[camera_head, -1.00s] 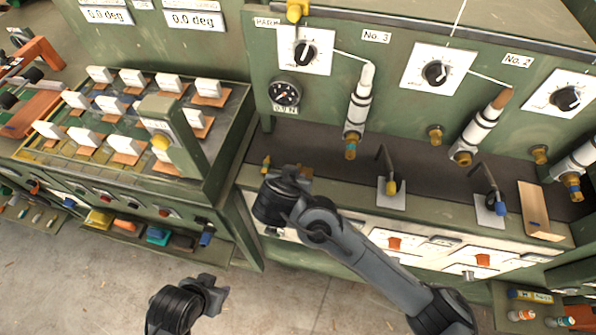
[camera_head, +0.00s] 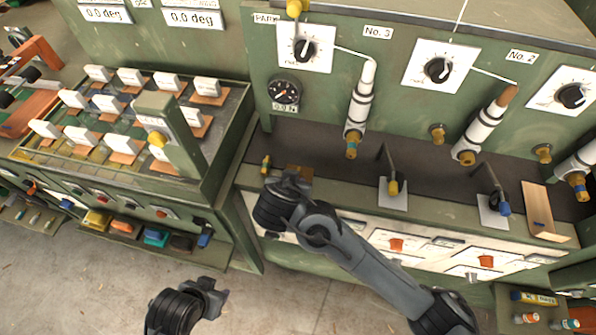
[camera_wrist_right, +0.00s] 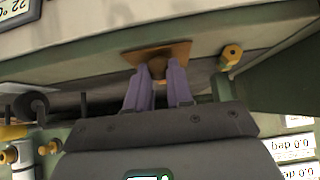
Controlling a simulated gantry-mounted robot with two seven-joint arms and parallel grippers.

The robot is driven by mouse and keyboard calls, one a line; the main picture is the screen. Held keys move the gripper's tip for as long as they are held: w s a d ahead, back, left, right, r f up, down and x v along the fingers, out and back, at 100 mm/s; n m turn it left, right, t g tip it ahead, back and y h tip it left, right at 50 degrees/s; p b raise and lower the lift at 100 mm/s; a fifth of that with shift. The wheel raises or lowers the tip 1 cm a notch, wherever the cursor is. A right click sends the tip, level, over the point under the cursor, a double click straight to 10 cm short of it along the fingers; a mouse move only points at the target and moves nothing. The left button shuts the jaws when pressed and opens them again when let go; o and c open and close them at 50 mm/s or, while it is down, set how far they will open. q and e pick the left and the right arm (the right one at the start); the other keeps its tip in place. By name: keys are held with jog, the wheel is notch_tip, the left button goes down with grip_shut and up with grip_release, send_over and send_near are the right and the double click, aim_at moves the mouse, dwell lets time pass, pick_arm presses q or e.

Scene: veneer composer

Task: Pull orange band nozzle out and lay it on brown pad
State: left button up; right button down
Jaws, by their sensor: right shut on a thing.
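The brown pad (camera_head: 299,171) lies on the dark bench shelf, left of the hooked stands. It also shows in the right wrist view (camera_wrist_right: 178,50). My right gripper (camera_head: 291,184) is at the pad's near side in the head view. In the wrist view its two purple fingers (camera_wrist_right: 160,76) are shut on a small brownish round thing (camera_wrist_right: 157,69), seen in front of the pad. This is probably the nozzle; its orange band cannot be made out, nor whether it touches the pad. My left gripper (camera_head: 210,291) is low over the floor, away from the bench; its jaw opening is unclear.
A small yellow fitting (camera_head: 265,163) stands just left of the pad. White cylinders with brass ends, like the No. 3 one (camera_head: 360,108), hang on the green panel. Hooked stands (camera_head: 393,188) and a wooden board (camera_head: 543,212) are to the right. A tray table (camera_head: 100,165) stands left.

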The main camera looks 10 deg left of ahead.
jog(key=c, duration=0.9)
grip_release()
jog(key=shift+s, duration=0.1)
jog(key=shift+s+r, duration=0.2)
jog(key=shift+r, duration=0.05)
jog(key=b+v, duration=0.1)
jog(key=v, duration=0.9)
